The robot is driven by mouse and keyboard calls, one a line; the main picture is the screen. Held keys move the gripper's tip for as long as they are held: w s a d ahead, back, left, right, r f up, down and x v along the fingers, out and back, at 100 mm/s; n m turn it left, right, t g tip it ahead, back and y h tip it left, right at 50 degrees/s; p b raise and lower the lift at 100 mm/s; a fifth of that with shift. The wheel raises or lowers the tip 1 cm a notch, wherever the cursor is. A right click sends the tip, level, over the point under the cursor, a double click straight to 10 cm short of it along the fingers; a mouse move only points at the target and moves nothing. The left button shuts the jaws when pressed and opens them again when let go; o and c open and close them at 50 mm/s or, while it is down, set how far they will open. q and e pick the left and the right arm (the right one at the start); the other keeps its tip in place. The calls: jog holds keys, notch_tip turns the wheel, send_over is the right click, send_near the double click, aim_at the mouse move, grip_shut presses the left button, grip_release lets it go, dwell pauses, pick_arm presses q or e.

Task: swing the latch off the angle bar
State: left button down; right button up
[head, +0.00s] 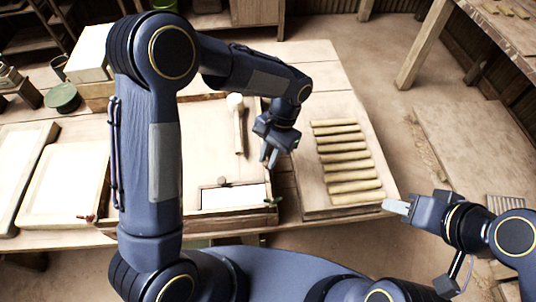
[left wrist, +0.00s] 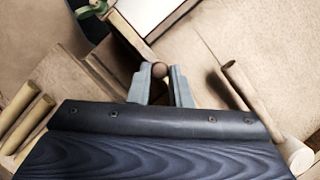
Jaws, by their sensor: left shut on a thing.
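My left gripper (head: 268,157) points down over the right side of the wooden tray (head: 272,217). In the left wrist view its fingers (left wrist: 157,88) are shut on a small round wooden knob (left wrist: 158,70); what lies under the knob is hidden. The angle bar (head: 203,187) appears to border the white tile (head: 232,197) at the tray's near right corner. A small green latch-like piece (head: 272,201) sits at that corner; it also shows in the left wrist view (left wrist: 92,9). Another round knob (head: 222,181) stands by the bar. My right gripper (head: 398,207) is off to the right, its finger gap unclear.
A mallet (head: 239,130) lies in the tray, left of my left gripper. A board with several clay rolls (head: 348,165) lies to the right. Framed white slabs (head: 65,180) lie at left.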

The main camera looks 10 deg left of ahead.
pick_arm(q)
jog(key=c, duration=1.3)
grip_release()
jog(key=shift+c, duration=0.2)
jog(key=shift+w+r, duration=0.1)
jog(key=v, duration=0.7)
jog(key=shift+r+b, duration=0.3)
jog(key=shift+b, duration=0.05)
jog(key=shift+w, duration=0.1)
